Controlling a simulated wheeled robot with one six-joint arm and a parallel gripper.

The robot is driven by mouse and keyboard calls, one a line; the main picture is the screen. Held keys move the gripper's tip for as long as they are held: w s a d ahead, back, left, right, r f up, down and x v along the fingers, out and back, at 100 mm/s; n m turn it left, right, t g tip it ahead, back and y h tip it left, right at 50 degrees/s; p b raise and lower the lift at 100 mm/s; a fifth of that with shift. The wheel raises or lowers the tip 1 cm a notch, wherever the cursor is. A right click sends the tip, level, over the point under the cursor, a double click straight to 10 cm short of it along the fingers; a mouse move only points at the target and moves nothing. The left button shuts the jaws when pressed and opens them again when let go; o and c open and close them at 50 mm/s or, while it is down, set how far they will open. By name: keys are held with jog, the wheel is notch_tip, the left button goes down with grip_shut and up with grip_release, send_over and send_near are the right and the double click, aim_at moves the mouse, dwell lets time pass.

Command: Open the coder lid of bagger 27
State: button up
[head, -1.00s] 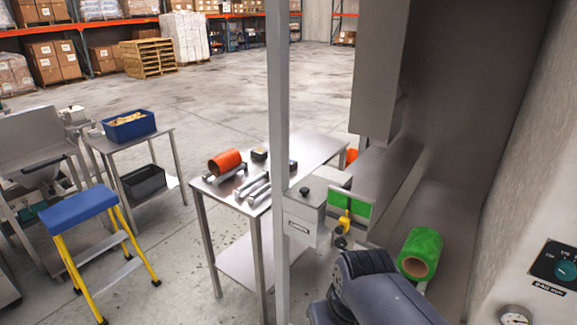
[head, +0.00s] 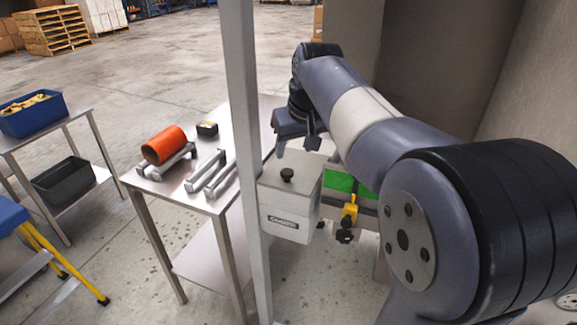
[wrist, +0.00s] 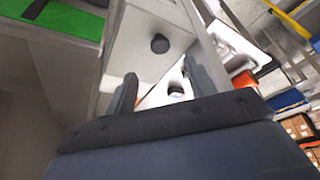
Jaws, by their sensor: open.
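The coder (head: 284,217) is a pale grey box with a dark label on its front, beside the upright post. Its lid (head: 308,172) lies flat on top and looks shut, with a black knob (head: 287,174) on it. In the wrist view the lid and its knob (wrist: 160,44) show just past the fingertips. My gripper (head: 296,148) is open and empty, pointing down above the back of the lid and apart from the knob. The wrist view shows the two fingers (wrist: 158,80) spread. The lid's hinge cannot be made out.
A grey post (head: 243,130) stands close left of the coder. A steel table (head: 170,196) with an orange roll (head: 164,145) and metal bars stands left. The floor beyond is open.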

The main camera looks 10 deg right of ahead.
aim_at(288, 172)
jog(key=x, duration=0.9)
jog(key=shift+f, duration=0.15)
grip_shut()
